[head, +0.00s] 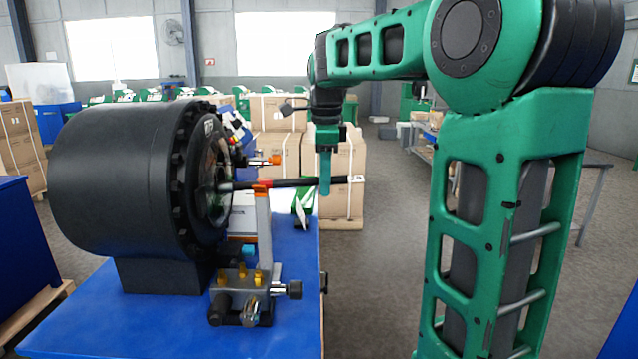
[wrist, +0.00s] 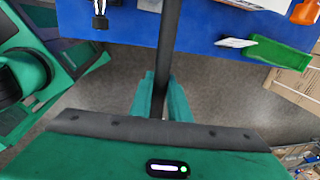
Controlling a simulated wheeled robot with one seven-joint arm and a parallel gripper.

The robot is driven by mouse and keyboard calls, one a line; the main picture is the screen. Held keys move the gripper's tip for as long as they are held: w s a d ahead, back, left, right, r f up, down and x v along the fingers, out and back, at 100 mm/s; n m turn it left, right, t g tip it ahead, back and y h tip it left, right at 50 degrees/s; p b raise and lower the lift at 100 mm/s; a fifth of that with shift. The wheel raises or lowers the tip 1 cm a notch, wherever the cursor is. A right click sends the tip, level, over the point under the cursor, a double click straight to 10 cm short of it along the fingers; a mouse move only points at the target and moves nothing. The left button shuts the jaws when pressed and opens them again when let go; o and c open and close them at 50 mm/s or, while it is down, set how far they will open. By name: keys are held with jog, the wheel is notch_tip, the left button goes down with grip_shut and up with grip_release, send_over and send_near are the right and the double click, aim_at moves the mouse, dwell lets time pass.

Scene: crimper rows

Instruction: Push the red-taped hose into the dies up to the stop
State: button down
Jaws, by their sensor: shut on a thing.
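The black hose (head: 295,182) lies nearly level, with a red band (head: 262,184) near its left part. My gripper (head: 325,178) is shut on the hose near its right end; a short piece sticks out to the right of the fingers. The hose's pale metal end (head: 227,186) points left into the face of the black crimper (head: 120,190). How deep it sits in the dies and the stop cannot be seen. In the wrist view the hose (wrist: 168,35) runs up from between my fingers (wrist: 161,95).
An upright grey bracket (head: 264,225) stands under the hose by the red band. A fixture with brass pins (head: 240,288) sits before it on the blue table (head: 170,315). An orange-tipped part (head: 276,160) is just behind the hose. Cardboard boxes (head: 283,112) stand behind.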

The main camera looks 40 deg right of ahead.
aim_at(291, 180)
jog(key=shift+d+f, duration=0.1)
jog(key=shift+f, duration=0.15)
jog(key=shift+f, duration=0.1)
jog(key=shift+s+f+t+y, duration=0.15)
jog(key=shift+f+t+y, duration=0.25)
jog(key=shift+a, duration=0.2)
dwell(0.5)
jog(key=shift+w+a+r, duration=0.1)
jog(key=shift+w+a, duration=0.65)
jog(key=shift+a, duration=0.35)
jog(key=shift+w+a, duration=0.8)
jog(key=shift+a, duration=0.3)
jog(key=shift+w+a+r, duration=0.1)
jog(key=shift+w+a, duration=0.65)
jog(key=shift+a, duration=0.35)
jog(key=shift+r, duration=0.25)
jog(key=shift+r, duration=0.3)
